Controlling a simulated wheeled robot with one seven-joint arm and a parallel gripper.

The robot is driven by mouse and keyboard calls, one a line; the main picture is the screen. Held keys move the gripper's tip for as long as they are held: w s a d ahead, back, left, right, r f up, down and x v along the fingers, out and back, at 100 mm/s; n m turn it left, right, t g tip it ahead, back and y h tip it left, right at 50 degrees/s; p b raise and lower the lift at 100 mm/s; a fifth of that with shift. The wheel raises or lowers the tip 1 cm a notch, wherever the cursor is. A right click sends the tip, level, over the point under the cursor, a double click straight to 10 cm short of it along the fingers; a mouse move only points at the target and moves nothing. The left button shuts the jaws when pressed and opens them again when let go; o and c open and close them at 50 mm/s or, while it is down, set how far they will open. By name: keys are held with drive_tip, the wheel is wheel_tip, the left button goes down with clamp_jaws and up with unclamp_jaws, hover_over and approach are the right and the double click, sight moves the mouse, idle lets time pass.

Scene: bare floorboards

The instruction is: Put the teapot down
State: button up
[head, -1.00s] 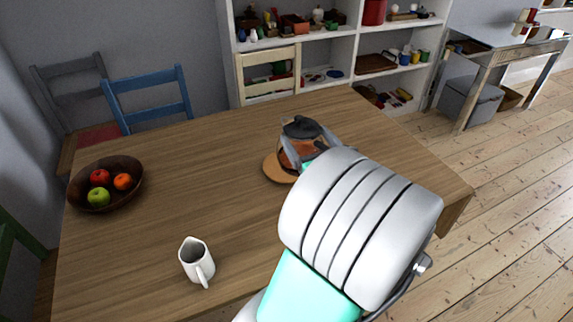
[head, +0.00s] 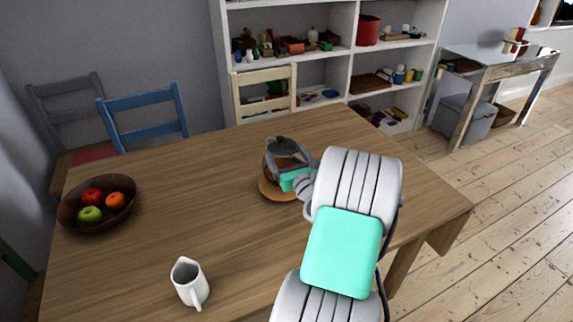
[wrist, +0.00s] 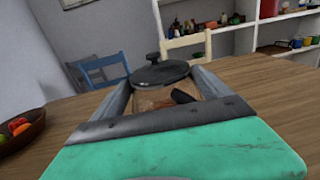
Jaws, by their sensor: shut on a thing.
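The teapot (head: 279,163) is glass with a dark lid and amber contents. It stands upright over a round wooden trivet (head: 270,194) on the table. I cannot tell whether its base touches the trivet. My gripper (head: 289,163) comes from the right and is shut on the teapot. In the wrist view, the teapot's lid (wrist: 160,73) rises above and between the two grey fingers of my gripper (wrist: 160,90). The fingers hide parts of the teapot's body, and its base is out of sight there.
The wooden table (head: 180,190) also holds a dark bowl of fruit (head: 117,213) at the left and a white jug (head: 189,283) near the front. Chairs, including a blue one (head: 143,107), stand behind. A white shelf (head: 345,62) is at the back. The table's middle is clear.

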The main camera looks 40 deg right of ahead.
wheel_tip(320, 180, down, 3)
drive_tip(key=shift+r, duration=0.3)
drive_tip(key=o, duration=1.9)
drive_tip(key=shift+f, duration=0.25)
drive_tip(key=shift+s+r, duration=0.1)
drive_tip(key=shift+r, duration=0.1)
drive_tip(key=b+v, duration=0.1)
drive_tip(key=v, duration=1.1)
